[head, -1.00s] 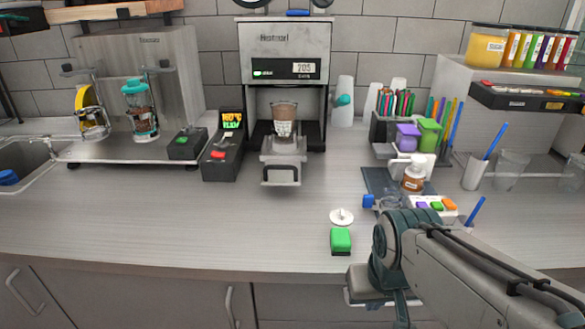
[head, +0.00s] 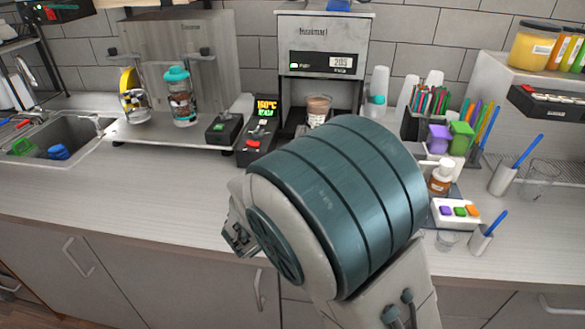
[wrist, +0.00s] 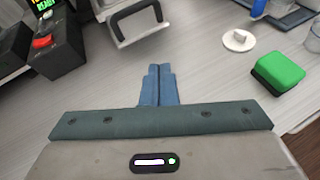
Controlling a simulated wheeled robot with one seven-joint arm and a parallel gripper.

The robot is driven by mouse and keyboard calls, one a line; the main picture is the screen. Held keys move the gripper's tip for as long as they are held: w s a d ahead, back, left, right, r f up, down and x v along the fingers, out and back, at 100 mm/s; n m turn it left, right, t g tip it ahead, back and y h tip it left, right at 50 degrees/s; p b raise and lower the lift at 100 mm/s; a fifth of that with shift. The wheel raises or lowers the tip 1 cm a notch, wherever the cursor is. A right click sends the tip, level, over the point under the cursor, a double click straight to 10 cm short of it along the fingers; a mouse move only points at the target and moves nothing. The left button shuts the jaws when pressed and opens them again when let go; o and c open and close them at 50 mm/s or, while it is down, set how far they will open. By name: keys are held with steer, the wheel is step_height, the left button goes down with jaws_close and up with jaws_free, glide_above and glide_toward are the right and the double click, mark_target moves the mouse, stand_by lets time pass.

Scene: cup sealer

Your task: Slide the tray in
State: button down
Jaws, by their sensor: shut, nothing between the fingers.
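The cup sealer (head: 322,32) is a grey machine at the back of the counter, its display lit. A brown-filled cup (head: 318,112) stands in its opening, its lower part hidden by my arm. The tray is hidden behind my arm in the head view. In the wrist view, part of the tray (wrist: 118,36) shows at the top, with its dark U-shaped handle (wrist: 140,17) sticking out towards me. My gripper (wrist: 158,68) is shut and empty, its blue fingers just short of the handle and apart from it in the picture.
A black control box with a red button (head: 253,148) stands left of the sealer; it also shows in the wrist view (wrist: 47,45). A green block (wrist: 277,72) and a white round lid (wrist: 239,40) lie to the right. Bare counter lies between them and the tray.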

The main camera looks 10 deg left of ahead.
steer(key=a+n+t+y, duration=0.1)
steer(key=a+n+y, duration=0.15)
steer(key=a, duration=0.25)
steer(key=shift+n+h, duration=0.35)
steer(key=shift+n, duration=0.1)
steer(key=p+x, duration=0.1)
steer(key=x, duration=0.3)
steer(key=r+p+x, duration=0.1)
steer(key=x, duration=0.4)
steer(key=p+x, duration=0.1)
steer(key=x, duration=0.3)
steer(key=shift+w+r+p, duration=0.25)
steer(key=shift+w+p, duration=0.15)
steer(key=shift+w, duration=0.25)
